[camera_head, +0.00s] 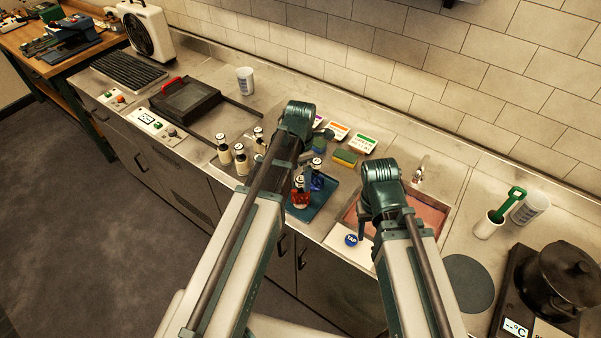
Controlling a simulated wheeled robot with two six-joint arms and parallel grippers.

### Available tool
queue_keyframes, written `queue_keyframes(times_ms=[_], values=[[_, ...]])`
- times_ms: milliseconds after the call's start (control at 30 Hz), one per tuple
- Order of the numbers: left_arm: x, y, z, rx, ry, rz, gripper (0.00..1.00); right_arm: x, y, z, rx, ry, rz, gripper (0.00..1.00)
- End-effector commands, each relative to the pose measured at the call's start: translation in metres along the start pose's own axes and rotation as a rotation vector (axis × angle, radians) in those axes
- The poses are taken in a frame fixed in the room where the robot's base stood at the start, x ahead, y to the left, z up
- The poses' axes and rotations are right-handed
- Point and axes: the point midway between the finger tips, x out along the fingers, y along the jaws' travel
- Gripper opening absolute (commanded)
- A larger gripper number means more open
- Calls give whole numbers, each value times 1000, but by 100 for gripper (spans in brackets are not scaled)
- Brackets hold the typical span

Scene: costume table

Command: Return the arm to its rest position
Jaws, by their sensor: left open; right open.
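My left arm reaches up from the bottom of the head view, and its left gripper (304,160) points down near a blue tray (322,203). A red-and-white bottle (301,196) and a blue bottle (317,182) stand on the tray, close to this gripper. My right arm rises further right, and its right gripper (363,222) hangs down by the left side of the pink-floored sink (428,212). I see nothing held in either gripper. My arms partly hide both grippers, the tray and the sink.
Several white bottles (241,160) stand left of my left arm. A yellow-and-green sponge (345,158) and small boxes (362,144) lie behind the tray. A white board (345,244) bears a blue round item (351,240). A black pot (566,277) stands at the right on a hotplate.

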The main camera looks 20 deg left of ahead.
Motion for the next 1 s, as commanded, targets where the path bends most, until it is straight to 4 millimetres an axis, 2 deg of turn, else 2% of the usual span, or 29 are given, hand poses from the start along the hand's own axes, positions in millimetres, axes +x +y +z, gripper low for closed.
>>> queue_keyframes(times_ms=[33, 467, 1000], values=[[-7, 0, 0, 0, 0, 0, 100, -7, 1, 0, 1, 0, 0, 50], [-35, 0, 0, 0, 0, 0, 100, -34, 3, 2, 7, 0, -2, 50], [-35, 0, 0, 1, 0, 0, 100, -35, 3, 2, 8, 0, -2, 50]])
